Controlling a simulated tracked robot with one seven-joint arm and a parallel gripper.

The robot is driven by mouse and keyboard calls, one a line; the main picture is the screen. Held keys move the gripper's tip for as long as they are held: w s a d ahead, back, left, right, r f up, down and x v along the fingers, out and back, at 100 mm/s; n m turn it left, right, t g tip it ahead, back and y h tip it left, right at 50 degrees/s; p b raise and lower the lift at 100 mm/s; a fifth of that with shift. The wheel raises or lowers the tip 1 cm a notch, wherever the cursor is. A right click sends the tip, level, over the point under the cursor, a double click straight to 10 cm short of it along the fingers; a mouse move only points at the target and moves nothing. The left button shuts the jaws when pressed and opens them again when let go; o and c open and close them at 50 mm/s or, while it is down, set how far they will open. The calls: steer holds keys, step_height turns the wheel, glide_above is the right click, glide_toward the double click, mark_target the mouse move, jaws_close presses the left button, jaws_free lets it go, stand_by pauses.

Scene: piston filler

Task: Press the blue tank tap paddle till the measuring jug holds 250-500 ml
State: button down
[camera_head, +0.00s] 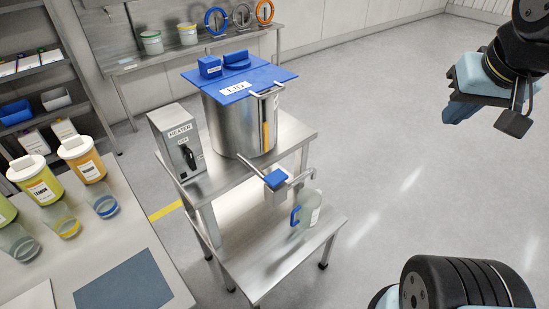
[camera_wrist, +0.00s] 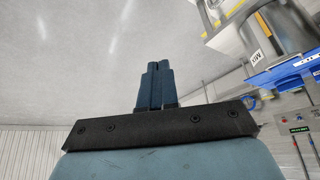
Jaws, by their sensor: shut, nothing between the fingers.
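The blue tap paddle (camera_head: 275,179) sits on a pipe running out from the steel tank (camera_head: 228,125). The measuring jug (camera_head: 312,207), clear with a blue handle, stands upright on the lower shelf of the steel stand, near the spout end. I cannot read its liquid level. My gripper (camera_head: 457,111) is in the air at the upper right, well apart from the tap and jug. In the wrist view its dark blue fingers (camera_wrist: 155,84) are together with nothing between them. The tank's blue lid (camera_wrist: 284,73) shows at the right there.
A grey heater box (camera_head: 176,143) with a black lever stands beside the tank on the stand's upper shelf (camera_head: 292,130). Open floor (camera_head: 400,180) lies right of the stand.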

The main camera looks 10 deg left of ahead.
steer(key=w+a+f+m+g, duration=0.2)
steer(key=w+a, duration=0.5)
steer(key=a, duration=0.1)
steer(key=m+g, duration=0.4)
steer(key=m, duration=0.2)
glide_above(270, 176)
step_height(270, 176, down, 12)
step_height(270, 176, down, 14)
steer(key=shift+f, duration=0.1)
